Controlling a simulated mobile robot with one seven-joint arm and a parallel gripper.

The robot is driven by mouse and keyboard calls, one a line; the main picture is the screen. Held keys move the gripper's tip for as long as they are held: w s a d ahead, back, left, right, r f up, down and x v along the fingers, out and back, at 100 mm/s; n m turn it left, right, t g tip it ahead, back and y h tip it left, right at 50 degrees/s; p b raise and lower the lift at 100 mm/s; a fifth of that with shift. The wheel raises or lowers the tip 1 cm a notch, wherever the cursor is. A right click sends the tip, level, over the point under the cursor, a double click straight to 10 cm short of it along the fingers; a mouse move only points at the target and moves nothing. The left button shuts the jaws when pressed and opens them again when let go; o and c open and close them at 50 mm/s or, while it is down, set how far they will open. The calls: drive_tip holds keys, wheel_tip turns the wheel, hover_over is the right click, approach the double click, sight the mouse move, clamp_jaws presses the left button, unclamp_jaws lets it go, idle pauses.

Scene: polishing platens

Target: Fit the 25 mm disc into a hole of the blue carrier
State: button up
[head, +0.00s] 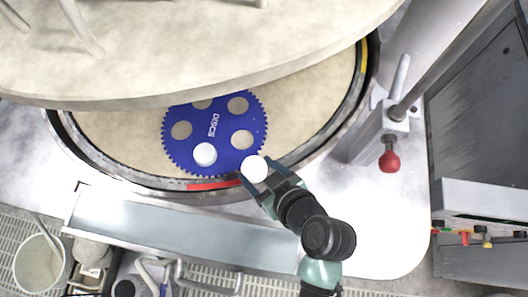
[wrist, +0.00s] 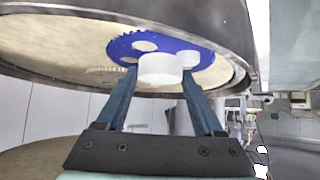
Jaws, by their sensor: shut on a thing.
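My gripper (head: 262,176) is shut on a white disc (head: 254,168), which shows between the fingers in the wrist view (wrist: 160,69). It is by the lower right edge of the blue carrier (head: 214,157) in the head view. The carrier is a toothed blue plate marked "DISCS", lying on the beige platen; it also shows beyond the disc in the wrist view (wrist: 131,42). A second white disc (head: 205,154) is at the carrier's lower left hole. The other visible holes (head: 242,140) show beige platen. The upper platen partly hides the carrier's top edge.
The large upper platen (head: 190,60) overhangs the back. A dark rim with red and yellow marks (head: 215,185) rings the lower platen (head: 300,112). A red-knobbed lever (head: 389,160) stands at right. A bucket (head: 40,262) is at lower left. Bare platen lies right of the carrier.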

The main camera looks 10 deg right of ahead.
drive_tip(key=w+f+b, duration=0.1)
drive_tip(key=w, duration=0.2)
drive_tip(key=w+a+f+b, duration=0.1)
drive_tip(key=w+f+b, duration=0.1)
drive_tip(key=w, duration=0.2)
drive_tip(key=w+a+f+b, duration=0.1)
drive_tip(key=w, duration=0.3)
drive_tip(key=shift+w+f+b, duration=0.1)
drive_tip(key=shift+f+b, duration=0.15)
drive_tip(key=shift+b, duration=0.1)
drive_tip(key=shift+f+b, duration=0.8)
drive_tip(key=shift+f, duration=0.25)
drive_tip(key=shift+f+b, duration=0.5)
drive_tip(key=shift+f, duration=0.1)
drive_tip(key=o, duration=1.3)
drive_tip(key=b+v, duration=0.2)
drive_tip(key=v, duration=1.1)
